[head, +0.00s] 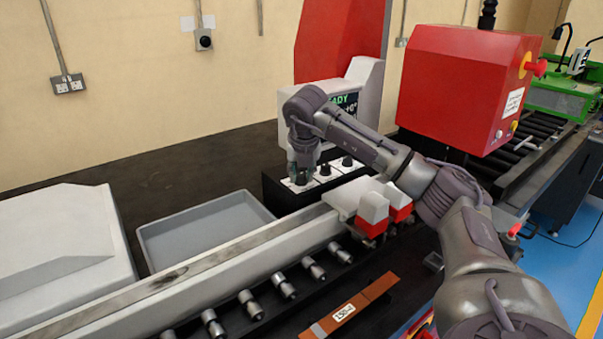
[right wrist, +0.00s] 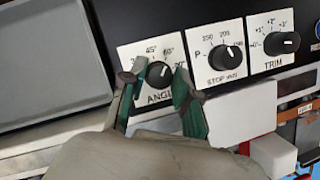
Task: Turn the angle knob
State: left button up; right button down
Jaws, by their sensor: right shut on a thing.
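The angle knob (right wrist: 158,73) is a black round knob on a white plate marked "ANGLE", with 45° and 60° marks showing above it. It is the leftmost of three knobs in the right wrist view. My right gripper (right wrist: 156,88) has its green-padded fingers on either side of this knob and is shut on it. In the head view my right gripper (head: 301,176) reaches down onto the left end of the black control box (head: 276,197) and hides most of the knob. My left gripper is in neither view.
The STOP knob (right wrist: 226,58) and TRIM knob (right wrist: 281,43) sit close to the right. A screen (head: 346,104), partly hidden by my arm, shows green text behind. A grey tray (head: 160,232) lies left of the box. A red-tipped clamp (head: 372,212) stands in front.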

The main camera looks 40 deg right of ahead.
jog(key=shift+r, duration=0.1)
jog(key=c, duration=0.8)
grip_release()
jog(key=shift+c, duration=0.2)
jog(key=v, duration=1.2)
